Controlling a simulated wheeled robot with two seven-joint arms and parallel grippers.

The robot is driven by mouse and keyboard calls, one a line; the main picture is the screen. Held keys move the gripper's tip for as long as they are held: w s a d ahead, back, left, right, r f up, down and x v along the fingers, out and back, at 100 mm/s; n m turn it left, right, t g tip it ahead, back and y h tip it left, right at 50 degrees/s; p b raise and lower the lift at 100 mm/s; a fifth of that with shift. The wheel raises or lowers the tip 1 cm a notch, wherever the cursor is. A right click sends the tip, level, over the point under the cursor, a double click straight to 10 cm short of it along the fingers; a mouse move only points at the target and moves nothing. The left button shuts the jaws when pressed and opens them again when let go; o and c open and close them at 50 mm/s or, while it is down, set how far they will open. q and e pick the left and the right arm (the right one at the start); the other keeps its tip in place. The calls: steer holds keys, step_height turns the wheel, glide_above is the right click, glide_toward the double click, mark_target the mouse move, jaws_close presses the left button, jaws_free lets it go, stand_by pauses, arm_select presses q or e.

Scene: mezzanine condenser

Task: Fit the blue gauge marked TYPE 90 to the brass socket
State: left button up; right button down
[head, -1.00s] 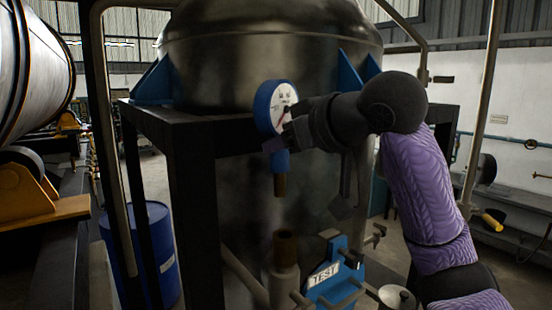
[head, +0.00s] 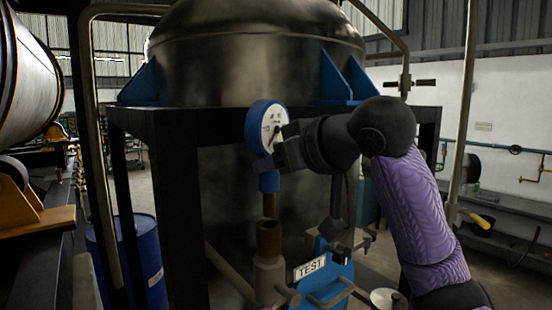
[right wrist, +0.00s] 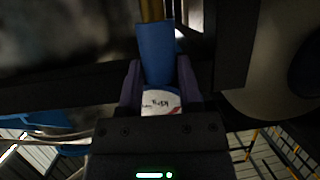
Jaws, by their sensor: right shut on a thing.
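The blue gauge (head: 267,128) has a white dial with a dark needle and a brass stem (head: 269,204) pointing down. My right gripper (head: 270,165) is shut on the gauge at its blue neck, below the dial. In the right wrist view the blue neck (right wrist: 156,55) lies between the two fingers, with part of the dial showing. The marking on the dial is too small to read. The brass socket (head: 269,238) is upright on a pipe. The stem's lower end is directly above the socket's mouth, very close; I cannot tell whether they touch. My left gripper is not in view.
A blue fixture with a TEST label (head: 311,267) stands right of the socket. The dark metal frame (head: 188,200) and the large tank (head: 250,60) are behind the gauge. A blue drum (head: 140,265) stands at the lower left.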

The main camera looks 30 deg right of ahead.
mark_target(273, 200)
steer(key=shift+w+f, duration=0.2)
steer(key=shift+f, duration=0.15)
steer(key=shift+r, duration=0.1)
steer(key=shift+s, duration=0.2)
steer(key=shift+w, duration=0.15)
steer(key=shift+p, duration=0.45)
stand_by(0.6)
steer(key=shift+f+b, duration=2.1)
steer(key=shift+f, duration=0.4)
steer(key=shift+c, duration=1)
jaws_free()
